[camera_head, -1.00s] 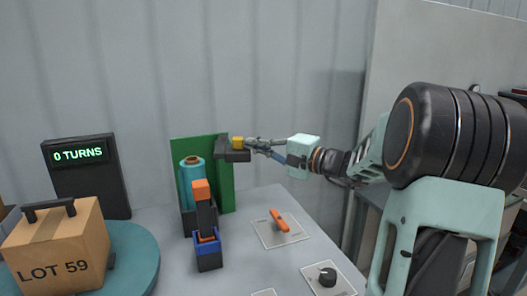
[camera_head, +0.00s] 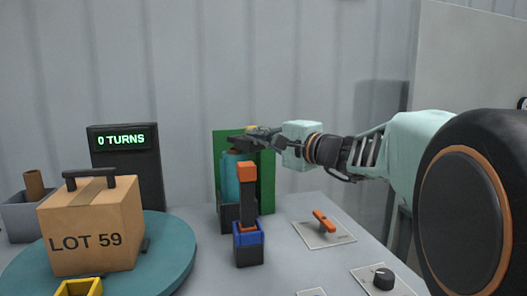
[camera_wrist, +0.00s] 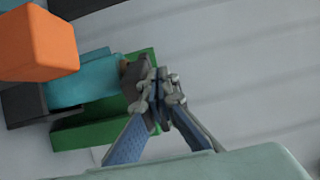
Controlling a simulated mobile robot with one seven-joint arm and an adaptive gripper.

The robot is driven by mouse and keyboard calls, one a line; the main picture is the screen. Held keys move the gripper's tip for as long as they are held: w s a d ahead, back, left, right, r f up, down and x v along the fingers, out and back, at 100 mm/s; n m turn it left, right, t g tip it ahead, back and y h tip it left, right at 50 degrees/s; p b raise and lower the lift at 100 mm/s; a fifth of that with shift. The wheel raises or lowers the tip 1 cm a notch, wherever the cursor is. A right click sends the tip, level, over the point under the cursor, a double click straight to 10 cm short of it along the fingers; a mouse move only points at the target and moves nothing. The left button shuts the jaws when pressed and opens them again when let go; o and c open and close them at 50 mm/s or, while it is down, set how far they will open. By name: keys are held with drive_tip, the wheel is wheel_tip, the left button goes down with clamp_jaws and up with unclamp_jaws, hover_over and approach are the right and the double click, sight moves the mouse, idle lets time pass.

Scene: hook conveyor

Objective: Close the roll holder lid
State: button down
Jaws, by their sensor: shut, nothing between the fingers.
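The roll holder stands at the wall side of the table, with a green back plate (camera_head: 266,185) and an upright teal roll (camera_head: 229,180). Its dark lid (camera_head: 243,143) lies level near the roll's top and appears to cover part of it; whether it is fully down cannot be told. A yellow knob (camera_head: 251,129) on the lid is partly hidden. My gripper (camera_head: 264,133) reaches in from the right, its fingers shut and empty, at the lid's right side. In the wrist view the shut fingertips (camera_wrist: 157,88) are against or just beside the lid (camera_wrist: 133,76); contact is unclear.
A black post with an orange top (camera_head: 246,172) in a blue-banded base stands in front of the holder. A turntable (camera_head: 165,262) bears a box marked LOT 59.

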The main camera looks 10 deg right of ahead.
sight(241, 135)
drive_tip(key=shift+w+a+b, duration=0.35)
drive_tip(key=shift+a+b, duration=0.1)
drive_tip(key=shift+a, duration=0.15)
drive_tip(key=shift+w+a+b, duration=0.3)
drive_tip(key=shift+a+b, duration=0.15)
drive_tip(key=shift+a, duration=0.2)
drive_tip(key=shift+w+a+b, duration=0.35)
drive_tip(key=shift+a+b, duration=0.1)
drive_tip(key=shift+a, duration=0.15)
drive_tip(key=shift+s, duration=0.1)
